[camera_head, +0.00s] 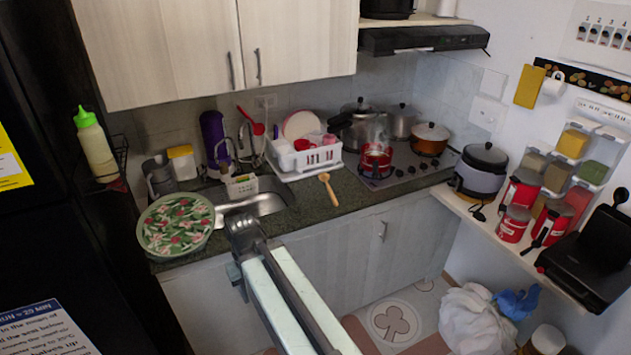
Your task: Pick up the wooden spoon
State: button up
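The wooden spoon (328,189) lies on the dark countertop between the sink and the stove, with its round end toward the back. My gripper (243,224) is at the end of my outstretched arm, near the counter's front edge by the sink. It is to the left of the spoon and nearer the camera, clearly apart from it. I cannot make out a gap between its fingers. No spoon shows in it.
A white dish rack (305,158) stands behind the spoon. A round floral tray (176,224) is left of the sink (262,203). The counter (340,204) around the spoon is clear.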

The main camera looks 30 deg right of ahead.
aim_at(322, 176)
jog(key=z, duration=0.05)
jog(key=i, duration=1.25)
